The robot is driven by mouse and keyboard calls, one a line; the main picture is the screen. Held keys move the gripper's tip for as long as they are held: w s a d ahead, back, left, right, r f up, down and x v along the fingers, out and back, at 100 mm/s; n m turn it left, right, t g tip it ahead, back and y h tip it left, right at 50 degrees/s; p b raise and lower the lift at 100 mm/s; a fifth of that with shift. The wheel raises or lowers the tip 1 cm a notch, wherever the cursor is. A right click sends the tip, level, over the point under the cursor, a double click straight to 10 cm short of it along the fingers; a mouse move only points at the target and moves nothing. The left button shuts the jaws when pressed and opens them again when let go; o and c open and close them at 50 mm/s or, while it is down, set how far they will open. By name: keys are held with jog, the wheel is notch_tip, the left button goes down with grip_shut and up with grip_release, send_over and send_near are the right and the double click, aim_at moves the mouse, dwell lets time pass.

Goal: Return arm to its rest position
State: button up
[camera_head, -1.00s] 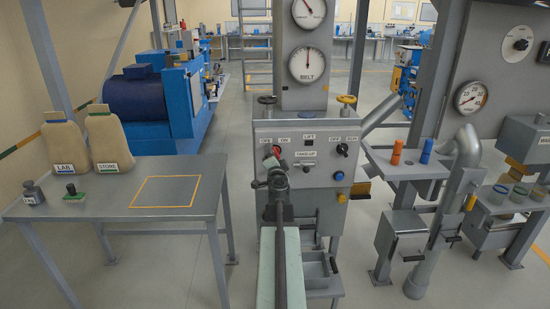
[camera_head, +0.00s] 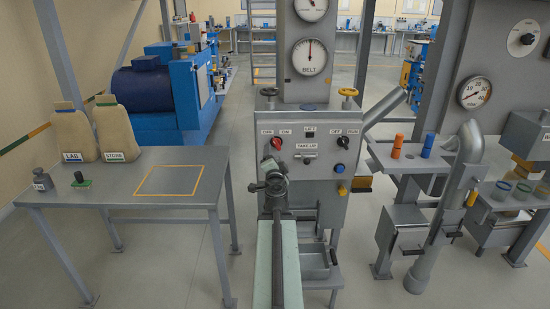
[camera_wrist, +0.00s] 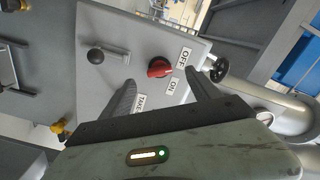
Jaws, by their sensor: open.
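My arm reaches forward from the bottom middle of the head view. My gripper (camera_head: 270,172) is in front of the left part of the grey control panel (camera_head: 325,210), below the red knob (camera_head: 276,143). In the wrist view my gripper (camera_wrist: 160,80) has its two dark fingers spread wide with nothing between them. The red knob (camera_wrist: 160,67) shows beyond the fingertips, apart from them, beside the OFF and ON labels. A lever with a black ball (camera_wrist: 95,56) is to its left.
A grey table (camera_head: 125,193) with two sacks (camera_head: 75,134) stands at left. A bent grey pipe (camera_head: 470,155) and a shelf with orange and blue cylinders (camera_head: 397,146) stand at right. A drawer-like tray (camera_head: 313,262) sits low under the panel. Floor shows between table and panel.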

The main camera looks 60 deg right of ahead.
jog(key=w+a+r+n+t+y+p, duration=0.3)
jog(key=w+a, duration=0.9)
jog(key=w+a+r+n+t+y+p, duration=0.2)
jog(key=w+a+n+t+y+p, duration=0.15)
jog(key=w+a, duration=0.85)
jog(key=w+a+n+y+p, duration=0.1)
jog(key=w+a+n+y, duration=0.2)
jog(key=a, duration=0.6)
jog(key=w+a+n+y+p, duration=0.1)
jog(key=w+a+n+y, duration=0.25)
jog(key=a, duration=0.55)
jog(key=w+a+n+y+p, duration=0.1)
jog(key=w+a+n+y, duration=0.2)
jog(key=a, duration=0.6)
jog(key=s+a+f+n+g+y+p, duration=0.1)
jog(key=s+a+f+n+g+y, duration=0.2)
jog(key=a, duration=0.7)
jog(key=s+a+f+n+g+y+p, duration=0.1)
jog(key=a+f+n+g, duration=0.35)
jog(key=a, duration=0.55)
jog(key=s+a+f+n+g+h, duration=0.1)
jog(key=s+a+f+g, duration=0.15)
jog(key=s+f, duration=0.3)
jog(key=s+d+f+m+g+h, duration=0.1)
jog(key=s+d+f+g+h, duration=0.3)
jog(key=s, duration=0.7)
jog(key=d+g, duration=0.2)
jog(key=d, duration=0.2)
jog(key=shift+s+d, duration=0.2)
jog(key=shift+s, duration=0.05)
